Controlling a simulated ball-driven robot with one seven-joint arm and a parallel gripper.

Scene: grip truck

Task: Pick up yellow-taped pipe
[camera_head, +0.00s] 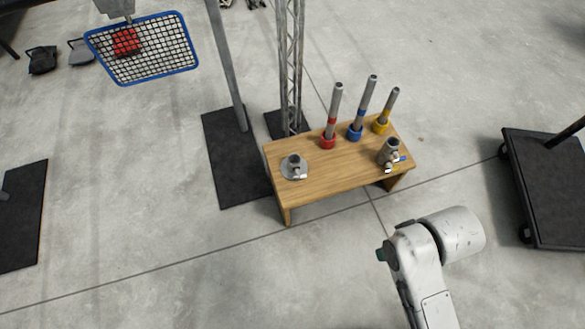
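The yellow-taped pipe (391,99) is a grey tube with a yellow band. It stands nearly upright in a yellow ring holder at the back right of a small wooden table (330,165). It is the rightmost and shortest-looking of three pipes there. My arm rises from the bottom right, in front of the table and apart from it. I cannot make out my gripper's fingers in this view.
A red-taped pipe (334,110) and a blue-taped pipe (364,101) stand left of it. Metal fittings (294,167) (390,150) sit on the table front. A lattice post (291,70) stands behind; a dark wheeled platform (550,190) is at right. Floor in front is clear.

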